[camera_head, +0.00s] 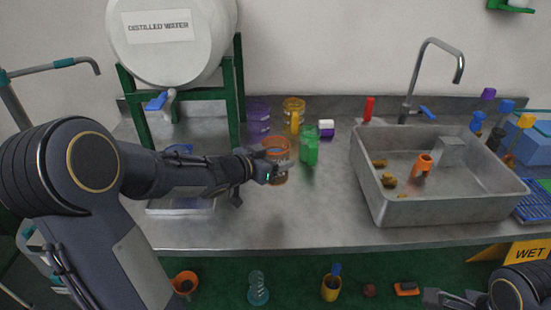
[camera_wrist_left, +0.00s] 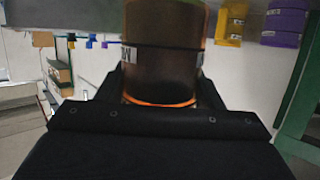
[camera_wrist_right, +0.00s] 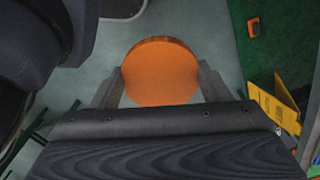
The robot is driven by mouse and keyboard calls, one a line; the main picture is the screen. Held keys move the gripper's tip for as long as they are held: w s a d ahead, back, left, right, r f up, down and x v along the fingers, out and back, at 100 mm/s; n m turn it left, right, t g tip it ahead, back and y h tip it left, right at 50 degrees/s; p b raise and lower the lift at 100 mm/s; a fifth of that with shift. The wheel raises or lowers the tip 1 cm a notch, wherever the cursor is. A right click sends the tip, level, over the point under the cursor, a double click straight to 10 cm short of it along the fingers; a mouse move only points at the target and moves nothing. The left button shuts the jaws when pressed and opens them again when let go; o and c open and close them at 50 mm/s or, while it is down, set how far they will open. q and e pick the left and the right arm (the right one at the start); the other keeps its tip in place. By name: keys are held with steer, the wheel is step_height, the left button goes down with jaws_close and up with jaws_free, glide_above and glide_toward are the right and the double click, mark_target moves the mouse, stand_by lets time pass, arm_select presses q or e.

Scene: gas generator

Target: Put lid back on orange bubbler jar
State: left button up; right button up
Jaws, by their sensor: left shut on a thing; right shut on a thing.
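The orange bubbler jar (camera_head: 276,147) stands on the counter left of the sink, its top open in the head view. My left gripper (camera_head: 274,174) is shut on the jar's side. In the left wrist view the jar (camera_wrist_left: 163,65) fills the space between the fingers, with its orange rim showing. My right gripper (camera_wrist_right: 160,88) is shut on a flat round orange lid (camera_wrist_right: 160,72). The right gripper shows only partly at the lower right of the head view (camera_head: 448,298), low and far from the jar. The lid cannot be made out there.
A green jar (camera_head: 309,146) stands close right of the orange jar. Yellow (camera_head: 293,113) and purple (camera_head: 258,118) jars stand behind. A steel sink (camera_head: 450,205) with small items is at right. A yellow wet-floor sign (camera_head: 528,253) stands at lower right. The counter front is clear.

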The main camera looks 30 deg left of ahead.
arm_select(q)
steer(key=c, duration=0.7)
steer(key=shift+o, duration=0.2)
steer(key=shift+d, duration=0.35)
arm_select(e)
steer(key=shift+w+n, duration=0.3)
arm_select(q)
steer(key=s+d+f+h+p, duration=0.1)
steer(key=d+p, duration=0.4)
steer(key=d, duration=0.6)
steer(key=shift+s+f+m, duration=0.35)
steer(key=shift+f+m, duration=0.05)
steer(key=shift+f, duration=0.5)
arm_select(e)
steer(key=w+d+f+n, duration=0.2)
steer(key=w+f+n, duration=0.3)
steer(key=w+n, duration=0.2)
steer(key=w+d+f+n, duration=0.3)
steer(key=w+f+n, duration=0.1)
steer(key=w+n, duration=0.3)
steer(key=shift+w+f+n, duration=0.2)
steer(key=shift+f+n, duration=0.2)
steer(key=shift+n, duration=0.3)
arm_select(q)
steer(key=shift+d, duration=0.15)
